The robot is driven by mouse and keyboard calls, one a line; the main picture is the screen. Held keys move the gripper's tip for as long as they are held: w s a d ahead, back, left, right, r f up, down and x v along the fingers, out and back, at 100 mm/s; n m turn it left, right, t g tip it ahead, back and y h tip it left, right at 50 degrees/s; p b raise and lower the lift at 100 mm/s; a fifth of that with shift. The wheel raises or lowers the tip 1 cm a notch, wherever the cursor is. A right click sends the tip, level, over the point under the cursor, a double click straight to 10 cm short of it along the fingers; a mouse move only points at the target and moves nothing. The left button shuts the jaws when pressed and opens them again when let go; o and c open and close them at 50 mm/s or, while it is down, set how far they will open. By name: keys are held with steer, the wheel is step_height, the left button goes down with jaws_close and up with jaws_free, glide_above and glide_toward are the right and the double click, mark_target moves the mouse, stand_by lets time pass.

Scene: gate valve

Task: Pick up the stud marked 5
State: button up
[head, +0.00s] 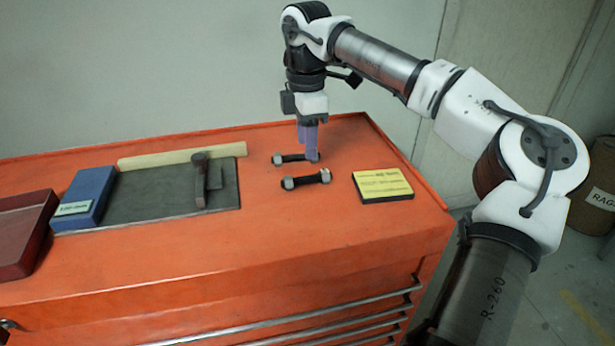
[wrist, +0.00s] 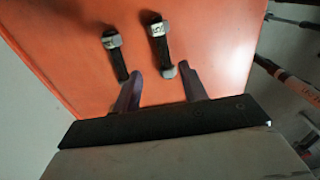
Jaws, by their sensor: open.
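Two dark studs with pale nuts lie on the orange cabinet top (head: 300,235). In the head view, the back stud (head: 293,159) has its right end at my gripper (head: 309,152), and the front stud (head: 306,180) lies apart from it. In the wrist view, my gripper (wrist: 160,72) is open. The lower end of the right-hand stud (wrist: 163,48) shows between its fingertips, and the left-hand stud (wrist: 119,60) lies outside the left finger. Markings show on the upper nuts, but I cannot read which is 5. I cannot tell whether the fingers touch a stud.
A yellow-topped block (head: 383,184) lies right of the studs. The front of the top is clear.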

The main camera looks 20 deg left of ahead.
mark_target(307, 176)
step_height(307, 176, down, 3)
steer(key=shift+r, duration=0.1)
steer(key=f, duration=0.1)
steer(key=f+p, duration=0.2)
steer(key=f, duration=0.1)
steer(key=shift+s+d, duration=0.1)
steer(key=shift+s, duration=0.25)
steer(key=shift+f, duration=0.65)
steer(key=shift+r, duration=0.1)
jaws_close()
